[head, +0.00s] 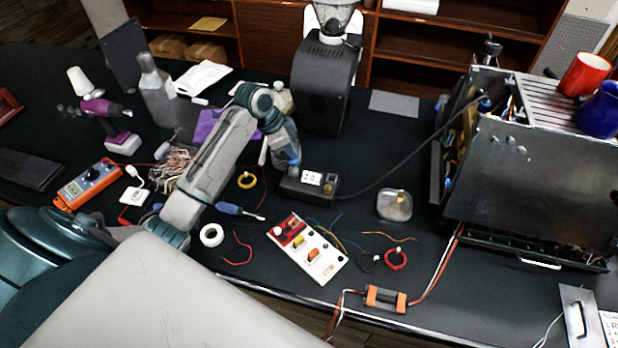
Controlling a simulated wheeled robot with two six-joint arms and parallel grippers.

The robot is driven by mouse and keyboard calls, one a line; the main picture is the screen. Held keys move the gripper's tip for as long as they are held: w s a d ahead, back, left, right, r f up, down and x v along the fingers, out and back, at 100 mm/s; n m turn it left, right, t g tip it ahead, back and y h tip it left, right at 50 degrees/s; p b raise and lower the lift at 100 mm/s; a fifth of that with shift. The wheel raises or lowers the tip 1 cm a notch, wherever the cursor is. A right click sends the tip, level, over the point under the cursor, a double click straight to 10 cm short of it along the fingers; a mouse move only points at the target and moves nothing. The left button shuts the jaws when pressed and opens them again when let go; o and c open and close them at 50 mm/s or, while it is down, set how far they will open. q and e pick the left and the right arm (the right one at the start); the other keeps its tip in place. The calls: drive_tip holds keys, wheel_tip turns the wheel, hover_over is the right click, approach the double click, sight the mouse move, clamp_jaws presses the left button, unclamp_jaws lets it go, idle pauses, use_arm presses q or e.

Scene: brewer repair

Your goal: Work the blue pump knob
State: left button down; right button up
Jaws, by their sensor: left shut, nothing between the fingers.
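The brewer (545,180) stands at the right with its left side open and wiring showing inside. I cannot make out the blue pump knob for certain. A small blue part (448,183) shows low on the brewer's open left side, and another bluish part (485,103) sits higher, by the end of the black cable. My left gripper (284,166) points down over the middle of the table, just behind the black socket box and well left of the brewer. It is shut and empty. My right gripper is not in view.
A black grinder (323,82) stands behind my left gripper. The black socket box (308,186) has a cable (395,160) running to the brewer. Red and blue mugs top the brewer.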

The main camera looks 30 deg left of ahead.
use_arm(q)
drive_tip(key=shift+f+b, duration=0.5)
drive_tip(key=shift+f, duration=0.9)
drive_tip(key=shift+r+p, duration=1.05)
drive_tip(key=shift+r, duration=1.25)
drive_tip(key=shift+f, duration=0.15)
drive_tip(key=shift+f+b, duration=1.05)
drive_tip(key=shift+f, duration=1.1)
drive_tip(key=shift+r+p, duration=1.05)
drive_tip(key=shift+r, duration=1.25)
